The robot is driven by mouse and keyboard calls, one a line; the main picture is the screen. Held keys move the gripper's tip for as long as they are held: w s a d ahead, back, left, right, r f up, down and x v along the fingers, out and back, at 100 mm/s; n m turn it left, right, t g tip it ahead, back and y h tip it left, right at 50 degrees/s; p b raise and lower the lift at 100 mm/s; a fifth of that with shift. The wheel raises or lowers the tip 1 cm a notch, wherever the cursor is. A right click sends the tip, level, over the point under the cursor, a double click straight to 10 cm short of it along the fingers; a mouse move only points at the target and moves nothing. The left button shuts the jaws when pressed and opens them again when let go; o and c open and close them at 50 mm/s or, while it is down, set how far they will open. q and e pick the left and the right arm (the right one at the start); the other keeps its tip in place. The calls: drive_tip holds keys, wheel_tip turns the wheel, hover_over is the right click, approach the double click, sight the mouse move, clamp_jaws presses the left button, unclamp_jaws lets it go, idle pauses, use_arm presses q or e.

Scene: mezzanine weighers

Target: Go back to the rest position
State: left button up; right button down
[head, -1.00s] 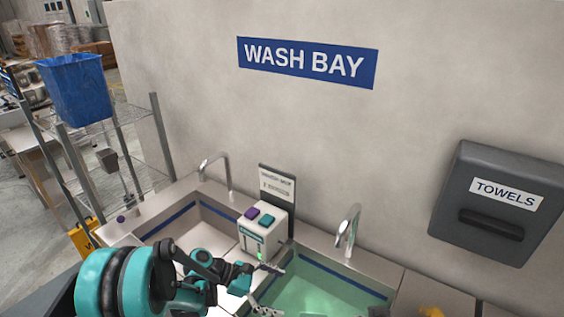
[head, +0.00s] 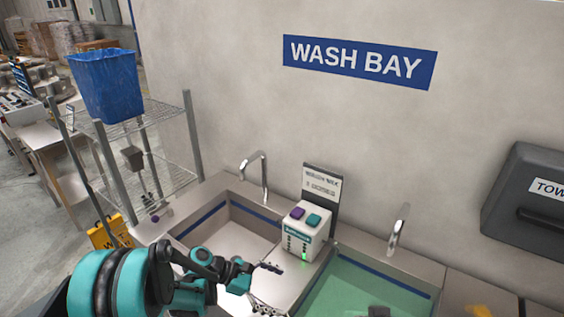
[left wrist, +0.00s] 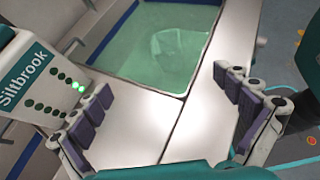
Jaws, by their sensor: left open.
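My left gripper (head: 267,288) is low in the head view, open, in front of the white dispenser box (head: 304,232) and over the counter between the two basins. In the left wrist view the two padded fingers of my left gripper (left wrist: 168,108) are spread wide with nothing between them, above bare steel counter. The dispenser box (left wrist: 40,85) is at the left there, labelled Siltbrook, with green lights lit. In the head view it has a purple and a teal button on top. My right gripper is not in view.
The left basin (head: 192,240) is empty; the right basin (head: 432,296) holds greenish water. Taps (head: 264,180) (head: 399,228) stand behind them. A wire shelf (head: 165,182) with a blue bin (head: 105,85) is at left. A towel dispenser (head: 525,205) hangs on the right wall.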

use_arm(q)
drive_tip(key=s+a+m+t+y+b, duration=0.7)
drive_tip(key=s+a+m+y+b, duration=0.2)
drive_tip(key=s+a+m+y, duration=0.3)
drive_tip(key=shift+s+a+r+m+b, duration=0.25)
drive_tip(key=shift+s+a+m, duration=1)
drive_tip(key=shift+a+m, duration=1.15)
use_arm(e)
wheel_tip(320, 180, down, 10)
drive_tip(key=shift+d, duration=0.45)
use_arm(q)
drive_tip(key=shift+d+m, duration=0.3)
drive_tip(key=shift+d, duration=0.05)
